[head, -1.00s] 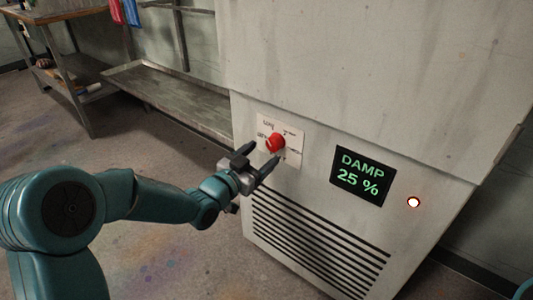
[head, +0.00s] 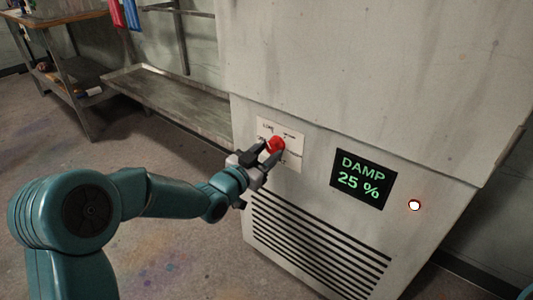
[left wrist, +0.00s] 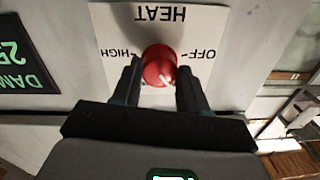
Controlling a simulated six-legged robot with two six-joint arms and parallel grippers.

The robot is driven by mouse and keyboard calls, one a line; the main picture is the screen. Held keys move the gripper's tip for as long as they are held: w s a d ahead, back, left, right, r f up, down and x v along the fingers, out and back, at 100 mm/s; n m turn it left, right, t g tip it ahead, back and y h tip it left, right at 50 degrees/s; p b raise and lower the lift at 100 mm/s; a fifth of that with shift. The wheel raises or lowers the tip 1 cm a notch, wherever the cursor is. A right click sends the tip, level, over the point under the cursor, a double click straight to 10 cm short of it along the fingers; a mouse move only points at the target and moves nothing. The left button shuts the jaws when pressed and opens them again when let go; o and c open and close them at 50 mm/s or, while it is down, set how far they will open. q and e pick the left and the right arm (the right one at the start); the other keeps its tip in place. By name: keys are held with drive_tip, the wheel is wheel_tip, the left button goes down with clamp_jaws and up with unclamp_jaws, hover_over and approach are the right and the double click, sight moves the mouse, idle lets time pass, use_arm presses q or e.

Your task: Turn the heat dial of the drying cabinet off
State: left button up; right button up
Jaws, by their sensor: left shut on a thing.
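The red heat dial (head: 277,144) sits on a white label plate (head: 293,160) on the front of the grey drying cabinet (head: 345,75). My left gripper (head: 268,152) is shut on the dial, one finger on each side. In the left wrist view the dial (left wrist: 158,66) is between the fingers (left wrist: 157,88). That view is upside down: HEAT reads at the top, HIGH at the left, OFF at the right. The dial's white mark points down and slightly right there, away from HEAT. The lower part of the plate is hidden by the gripper. My right gripper is not in view.
A lit display (head: 362,179) reads DAMP 25 %, with a glowing round lamp (head: 414,205) to its right. Vent slots (head: 310,240) lie below the dial. A metal trough (head: 170,98) and a wooden-topped bench (head: 50,17) stand at left. The floor between is clear.

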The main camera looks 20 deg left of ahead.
use_arm(q)
drive_tip(key=n, duration=0.2)
drive_tip(key=shift+n, duration=0.4)
drive_tip(key=n, duration=0.2)
drive_tip(key=shift+n, duration=0.4)
drive_tip(key=n, duration=0.3)
drive_tip(key=shift+d+r+n+p, duration=0.1)
drive_tip(key=shift+n+p, duration=0.2)
drive_tip(key=shift+p, duration=0.1)
drive_tip(key=shift+n+g+p, duration=0.3)
drive_tip(key=shift+n+p, duration=0.35)
drive_tip(key=shift+n, duration=1.45)
drive_tip(key=o, duration=1.1)
drive_tip(key=shift+c, duration=0.2)
